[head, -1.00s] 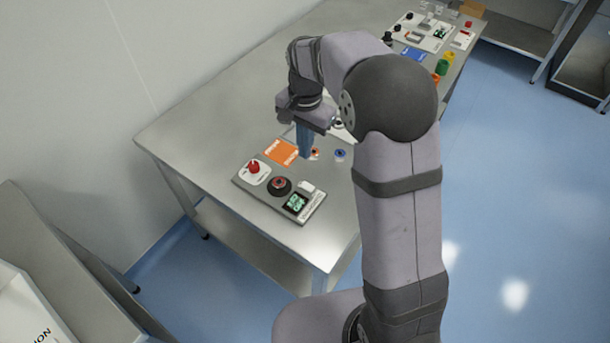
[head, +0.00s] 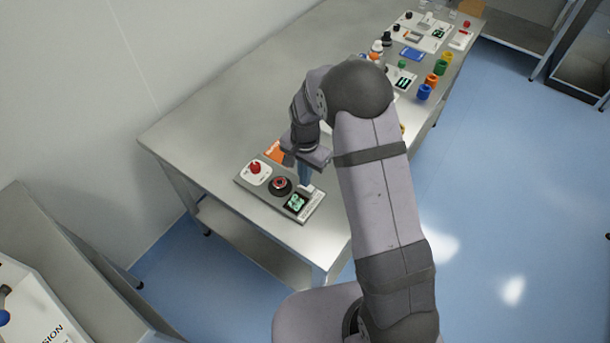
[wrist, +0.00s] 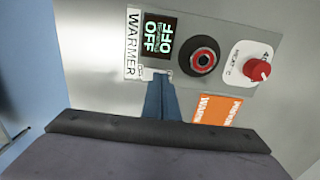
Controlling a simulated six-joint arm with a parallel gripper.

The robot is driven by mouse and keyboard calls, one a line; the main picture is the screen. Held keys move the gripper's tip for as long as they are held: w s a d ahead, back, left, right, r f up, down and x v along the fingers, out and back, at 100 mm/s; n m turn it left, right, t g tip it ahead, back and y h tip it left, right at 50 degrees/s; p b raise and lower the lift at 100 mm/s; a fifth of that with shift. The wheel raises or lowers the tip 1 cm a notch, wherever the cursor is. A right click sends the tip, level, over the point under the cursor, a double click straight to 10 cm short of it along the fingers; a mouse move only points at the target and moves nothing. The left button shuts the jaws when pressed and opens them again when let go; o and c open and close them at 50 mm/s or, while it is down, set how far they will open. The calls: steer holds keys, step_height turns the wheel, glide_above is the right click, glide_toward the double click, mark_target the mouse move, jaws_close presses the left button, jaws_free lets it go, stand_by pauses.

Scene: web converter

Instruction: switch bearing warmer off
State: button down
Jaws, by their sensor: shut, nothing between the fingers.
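The bearing warmer panel (head: 250,183) is a grey plate at the near end of the steel table; in the wrist view (wrist: 222,82) its edge carries the word WARMER. It has a red knob (wrist: 257,70), a black round post with a red ring (wrist: 204,59) and a small display (wrist: 160,38) whose green text appears to read OFF. A small white switch (head: 306,188) sits beside the display. My gripper (head: 304,180) is shut and empty, its blue fingertips pointing down at the switch. In the wrist view the fingers (wrist: 160,84) partly hide it; I cannot tell whether they touch.
An orange card (wrist: 216,110) lies behind the panel. Farther along the table are coloured cups (head: 432,80), a blue tray (head: 412,54) and another panel (head: 425,35). The table's left part is bare.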

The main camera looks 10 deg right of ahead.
steer(key=shift+w+a+f+b, duration=0.1)
steer(key=shift+f+b, duration=0.35)
steer(key=shift+f, duration=0.05)
steer(key=shift+r, duration=0.2)
steer(key=shift+f, duration=0.15)
steer(key=shift+s, duration=0.35)
steer(key=shift+s+d+p, duration=0.4)
steer(key=shift+s+d, duration=0.1)
steer(key=shift+d, duration=0.2)
steer(key=shift+a+r, duration=0.1)
steer(key=shift+r, duration=0.1)
